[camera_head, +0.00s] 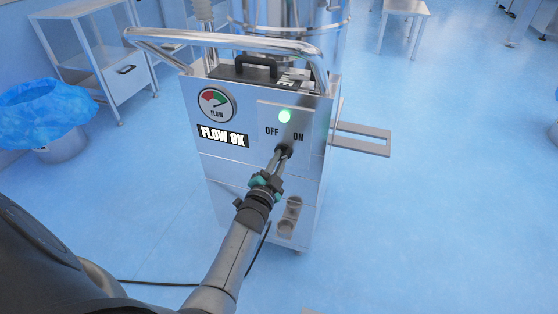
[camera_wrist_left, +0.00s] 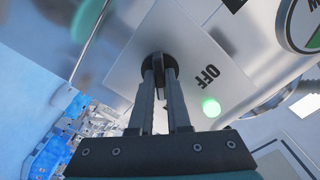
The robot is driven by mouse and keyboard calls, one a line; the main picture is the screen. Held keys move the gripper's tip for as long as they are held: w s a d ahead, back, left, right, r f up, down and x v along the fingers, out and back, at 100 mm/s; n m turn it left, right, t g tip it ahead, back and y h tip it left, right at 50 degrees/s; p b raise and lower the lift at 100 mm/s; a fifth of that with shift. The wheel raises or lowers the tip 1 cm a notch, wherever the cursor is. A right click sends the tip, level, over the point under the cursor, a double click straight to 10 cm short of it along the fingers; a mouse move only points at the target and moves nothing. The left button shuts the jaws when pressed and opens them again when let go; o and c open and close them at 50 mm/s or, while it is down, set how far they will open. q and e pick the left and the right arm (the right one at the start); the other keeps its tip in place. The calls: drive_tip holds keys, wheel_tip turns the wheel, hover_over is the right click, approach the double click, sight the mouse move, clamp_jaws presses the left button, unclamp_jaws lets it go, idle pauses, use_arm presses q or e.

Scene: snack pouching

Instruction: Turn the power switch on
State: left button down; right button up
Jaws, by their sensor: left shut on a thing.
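The power switch (camera_wrist_left: 159,64) is a black rotary knob on a pale plate (camera_head: 268,112) on the front of a steel machine (camera_head: 222,170). The plate reads OFF on the left and ON on the right, and a green light (camera_head: 285,116) above the knob is lit. My left gripper (camera_head: 281,153) reaches up to the knob, and its fingers are shut on it. In the left wrist view my left gripper (camera_wrist_left: 160,90) has one finger on each side of the knob's grip. The fingers partly hide the knob in the head view. My right gripper is not in view.
A flow gauge (camera_head: 216,104) sits above a FLOW OK label (camera_head: 223,135) left of the switch. A steel handle bar (camera_head: 220,40) runs across the top. A bracket (camera_head: 362,140) juts out right. A blue-lined bin (camera_head: 45,110) and a cart (camera_head: 95,60) stand left.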

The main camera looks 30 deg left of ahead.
use_arm(q)
drive_tip(key=c, duration=0.9)
unclamp_jaws()
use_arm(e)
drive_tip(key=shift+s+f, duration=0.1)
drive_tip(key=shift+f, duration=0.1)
use_arm(q)
drive_tip(key=shift+s, duration=0.15)
drive_tip(key=shift+p+v, duration=2.65)
drive_tip(key=shift+v, duration=4.85)
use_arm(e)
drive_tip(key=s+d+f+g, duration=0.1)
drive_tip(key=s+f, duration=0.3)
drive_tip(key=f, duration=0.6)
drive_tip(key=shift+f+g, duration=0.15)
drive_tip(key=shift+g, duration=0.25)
use_arm(q)
drive_tip(key=shift+d+r, duration=0.1)
